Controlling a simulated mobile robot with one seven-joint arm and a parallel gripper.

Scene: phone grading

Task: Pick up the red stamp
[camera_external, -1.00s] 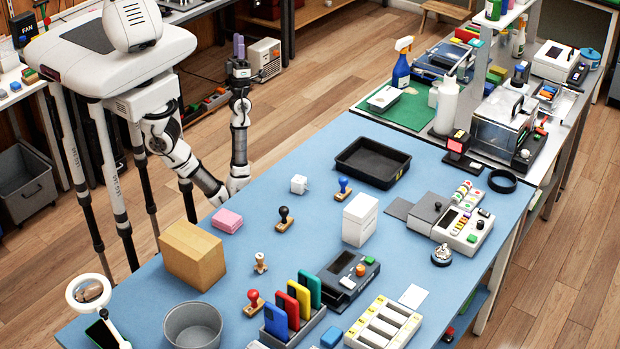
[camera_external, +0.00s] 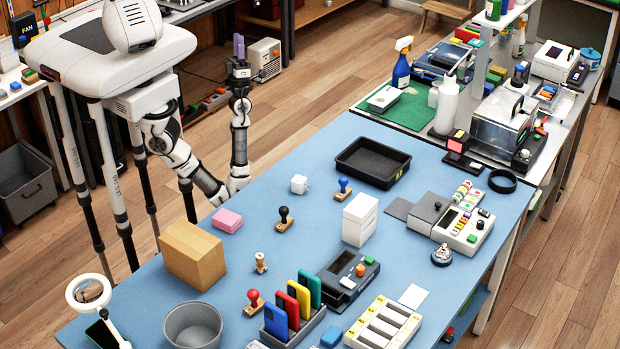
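The red stamp (camera_external: 254,301) stands upright on the blue table (camera_external: 300,155) near the front, with a red knob on a wooden base. It is just left of the phone rack. My gripper (camera_external: 239,45) is raised at the table's far left edge, fingers pointing up, well away from the red stamp. Its purple-grey fingers look close together, and I cannot tell whether a gap lies between them. A black stamp (camera_external: 284,219), a blue stamp (camera_external: 343,189) and a plain wooden stamp (camera_external: 261,263) also stand on the table.
A grey round bin (camera_external: 192,326) is left of the red stamp. A rack of coloured phones (camera_external: 300,306) is close on its right. A cardboard box (camera_external: 192,254) and pink pads (camera_external: 227,220) lie between my arm and the stamp. A white box (camera_external: 360,219) stands mid-table.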

